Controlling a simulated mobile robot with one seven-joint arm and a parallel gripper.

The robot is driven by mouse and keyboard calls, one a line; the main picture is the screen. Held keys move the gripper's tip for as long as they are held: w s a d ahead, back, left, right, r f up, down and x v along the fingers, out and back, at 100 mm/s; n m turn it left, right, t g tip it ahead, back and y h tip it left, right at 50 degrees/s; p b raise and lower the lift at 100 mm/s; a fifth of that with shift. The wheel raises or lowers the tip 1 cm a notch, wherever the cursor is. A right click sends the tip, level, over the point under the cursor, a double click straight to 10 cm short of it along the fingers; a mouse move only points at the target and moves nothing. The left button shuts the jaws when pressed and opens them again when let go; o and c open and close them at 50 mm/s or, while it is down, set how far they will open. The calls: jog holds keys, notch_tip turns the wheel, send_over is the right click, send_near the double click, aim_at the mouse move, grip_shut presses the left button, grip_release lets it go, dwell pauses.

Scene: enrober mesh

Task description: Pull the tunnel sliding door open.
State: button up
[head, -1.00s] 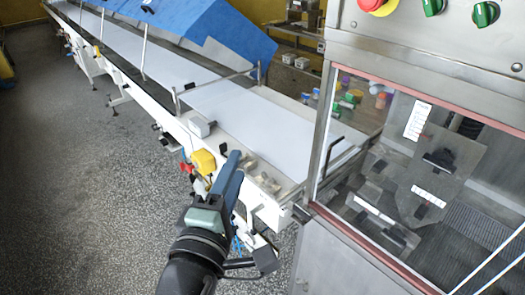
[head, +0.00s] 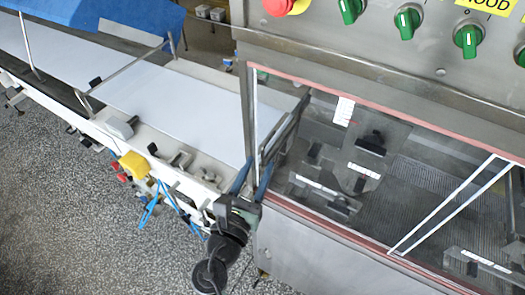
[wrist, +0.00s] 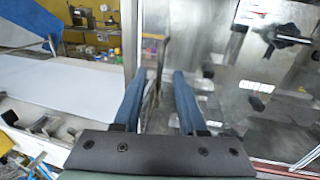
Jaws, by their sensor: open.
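The tunnel sliding door (head: 410,170) is a clear panel in a steel machine front, edged by a red-brown seal. It covers the window, and machine parts show through it. A dark bar handle (head: 287,128) stands near its left edge. My gripper (head: 260,168) is open, with its blue fingers pointing at the left end of the door, close to the handle. In the wrist view my gripper (wrist: 160,80) shows both fingers apart, with a thin upright bar between or behind them. I cannot tell whether a finger touches the handle.
A control panel with a red stop button (head: 285,6) and green knobs (head: 408,20) sits above the door. A white conveyor belt (head: 160,95) with a side rail and a yellow box (head: 134,165) runs off to the left. Speckled floor (head: 60,210) is open at lower left.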

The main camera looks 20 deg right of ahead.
aim_at(262, 159)
jog(key=shift+x, duration=1.95)
jog(key=shift+a, duration=0.1)
grip_shut()
